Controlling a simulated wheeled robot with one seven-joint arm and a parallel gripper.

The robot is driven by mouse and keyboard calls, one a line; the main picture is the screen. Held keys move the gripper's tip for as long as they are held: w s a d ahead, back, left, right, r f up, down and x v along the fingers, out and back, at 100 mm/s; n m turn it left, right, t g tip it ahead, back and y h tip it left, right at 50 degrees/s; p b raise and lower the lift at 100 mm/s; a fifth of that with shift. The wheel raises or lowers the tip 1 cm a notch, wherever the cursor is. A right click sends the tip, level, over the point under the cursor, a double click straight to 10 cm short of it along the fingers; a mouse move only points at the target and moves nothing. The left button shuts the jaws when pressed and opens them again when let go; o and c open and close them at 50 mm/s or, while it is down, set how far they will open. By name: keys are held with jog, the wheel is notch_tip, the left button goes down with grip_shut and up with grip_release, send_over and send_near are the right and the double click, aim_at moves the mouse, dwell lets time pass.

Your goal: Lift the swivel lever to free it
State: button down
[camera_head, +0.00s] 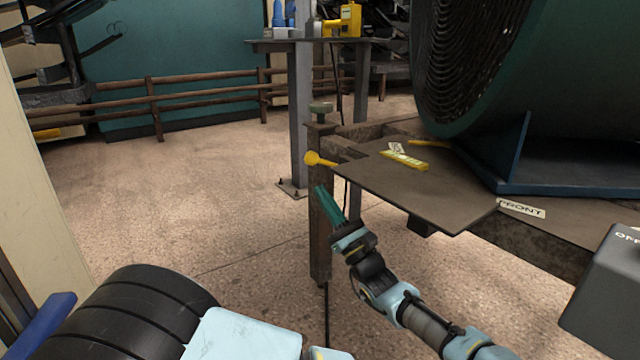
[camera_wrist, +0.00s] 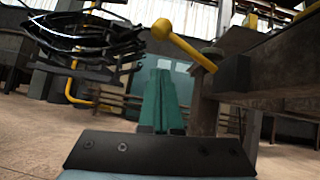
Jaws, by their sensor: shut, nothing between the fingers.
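The swivel lever is a yellow rod with a ball end (camera_head: 316,159), sticking out to the left from the brown metal post and frame at the near corner of the bench. In the wrist view the lever (camera_wrist: 184,46) slants from the upper middle down to the right, its ball at the upper left end. My gripper (camera_head: 322,192) has green fingers, which are shut and empty. It sits a little below the ball in the head view, with a gap between. In the wrist view the fingers (camera_wrist: 160,85) point forward, left of and below the lever. Nothing hides the ball.
A dark plate (camera_head: 430,195) covers the bench corner, with a yellow level-like bar (camera_head: 404,160) and a paper tag on it. A large green drum (camera_head: 560,80) stands at the right. A grey post (camera_head: 300,110) carries a small shelf behind. The floor at left is clear.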

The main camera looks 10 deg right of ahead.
aim_at(323, 162)
jog(key=r, duration=0.3)
jog(key=a+r+b, duration=0.1)
jog(key=shift+w+r, duration=0.2)
jog(key=shift+w, duration=0.1)
jog(key=shift+r, duration=0.1)
jog(key=r+m+h+p, duration=0.1)
jog(key=p, duration=0.3)
jog(key=shift+r+m+t, duration=0.15)
jog(key=shift+m+t, duration=0.15)
jog(key=shift+t, duration=0.1)
